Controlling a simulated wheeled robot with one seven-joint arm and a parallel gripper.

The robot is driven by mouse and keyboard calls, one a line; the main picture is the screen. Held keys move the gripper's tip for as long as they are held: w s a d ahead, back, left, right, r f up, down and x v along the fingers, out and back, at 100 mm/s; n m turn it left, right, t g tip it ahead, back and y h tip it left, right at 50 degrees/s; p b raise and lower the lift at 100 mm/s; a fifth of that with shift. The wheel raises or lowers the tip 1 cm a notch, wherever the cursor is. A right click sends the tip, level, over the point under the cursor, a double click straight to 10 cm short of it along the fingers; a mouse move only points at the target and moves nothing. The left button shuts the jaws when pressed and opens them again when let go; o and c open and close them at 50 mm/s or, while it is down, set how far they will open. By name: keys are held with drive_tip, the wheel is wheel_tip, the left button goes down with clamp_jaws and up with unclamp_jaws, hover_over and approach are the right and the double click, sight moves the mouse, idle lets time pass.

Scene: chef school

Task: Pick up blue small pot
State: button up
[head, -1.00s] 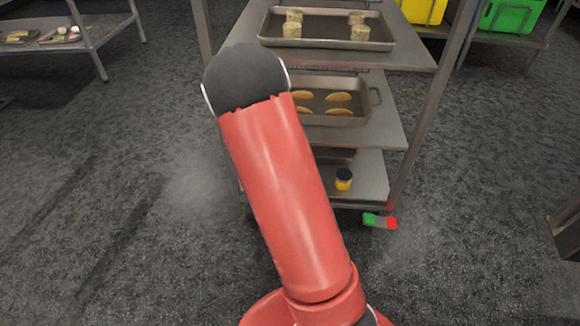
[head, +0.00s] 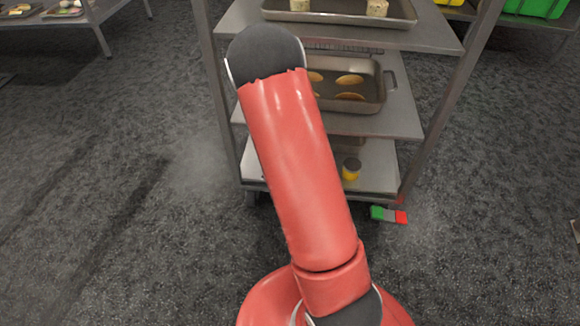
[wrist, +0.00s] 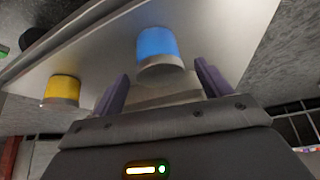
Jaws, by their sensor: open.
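The blue small pot (wrist: 157,45) shows in the wrist view, a blue cylinder with a grey metallic end, on a pale shelf surface. My gripper (wrist: 162,72) is open. Its two purple fingers appear on either side of the pot's near end, with the pot ahead of and between them; I cannot tell the exact gap. In the head view the blue pot and my gripper are hidden behind my red arm.
A yellow pot (wrist: 62,90) stands left of the blue one in the wrist view. It also shows on the rack's lowest shelf (head: 378,165) in the head view (head: 351,170). Trays of food (head: 365,85) fill shelves above. A green-and-red object (head: 389,215) lies near the rack's foot.

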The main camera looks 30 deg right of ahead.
drive_tip(key=shift+b+x, duration=0.4)
drive_tip(key=shift+x, duration=0.75)
drive_tip(key=c, duration=1.1)
drive_tip(key=shift+r, duration=0.1)
drive_tip(key=shift+c, duration=0.2)
